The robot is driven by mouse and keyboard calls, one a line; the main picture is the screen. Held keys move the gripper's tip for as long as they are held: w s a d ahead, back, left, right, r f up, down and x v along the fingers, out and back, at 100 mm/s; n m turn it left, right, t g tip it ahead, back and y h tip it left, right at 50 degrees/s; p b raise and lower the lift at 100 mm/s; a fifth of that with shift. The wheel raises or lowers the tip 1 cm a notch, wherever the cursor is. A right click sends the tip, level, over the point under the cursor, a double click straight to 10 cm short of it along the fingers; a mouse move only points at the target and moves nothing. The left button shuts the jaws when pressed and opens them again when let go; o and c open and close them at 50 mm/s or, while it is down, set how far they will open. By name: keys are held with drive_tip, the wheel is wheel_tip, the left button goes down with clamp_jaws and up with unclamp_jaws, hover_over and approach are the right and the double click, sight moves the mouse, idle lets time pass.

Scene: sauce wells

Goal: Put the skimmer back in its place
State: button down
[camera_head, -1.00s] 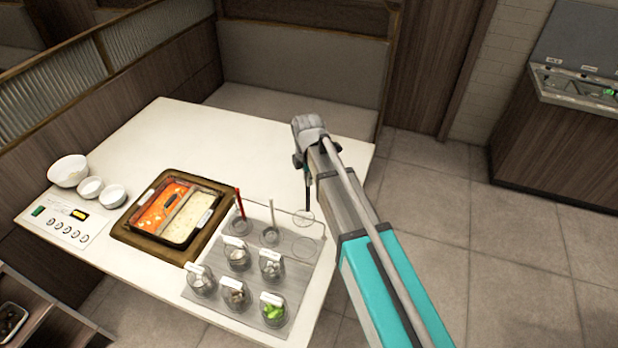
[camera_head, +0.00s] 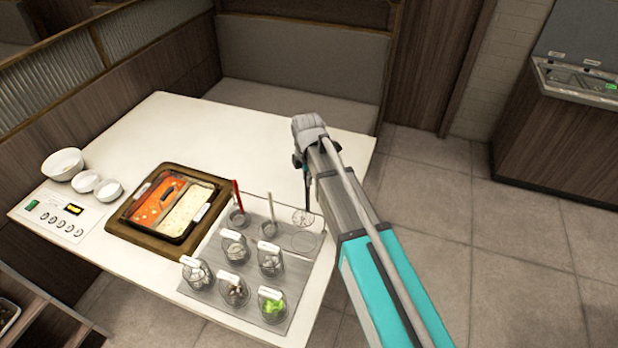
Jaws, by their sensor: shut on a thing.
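My gripper (camera_head: 304,160) is shut on the skimmer's handle, above the right part of the white table. The skimmer (camera_head: 303,216) hangs below the gripper, its round mesh head lowest. In this view the head overlaps the back right corner of the grey tray (camera_head: 215,245). I cannot tell whether it touches the tray. An empty round outline (camera_head: 305,240) is on the tray just in front of the head. Two holders beside it hold a red-handled utensil (camera_head: 236,194) and a pale-handled utensil (camera_head: 271,207). My arm hides part of the handle.
Several labelled jars (camera_head: 233,246) stand on the front of the tray. A divided hot pot (camera_head: 176,205) with red and white broth is to the left. White bowls (camera_head: 63,163) and a control panel (camera_head: 65,217) are at the far left. The table's back middle (camera_head: 220,130) is clear.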

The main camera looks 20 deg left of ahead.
drive_tip(key=shift+f+b, duration=6.5)
drive_tip(key=shift+f, duration=0.25)
drive_tip(key=shift+f+b, duration=0.35)
drive_tip(key=shift+b, duration=0.05)
drive_tip(key=c, duration=0.5)
unclamp_jaws()
drive_tip(key=o, duration=0.5)
drive_tip(key=shift+r, duration=0.1)
drive_tip(key=shift+r+p, duration=1.4)
drive_tip(key=shift+p, duration=0.1)
drive_tip(key=shift+r, duration=0.1)
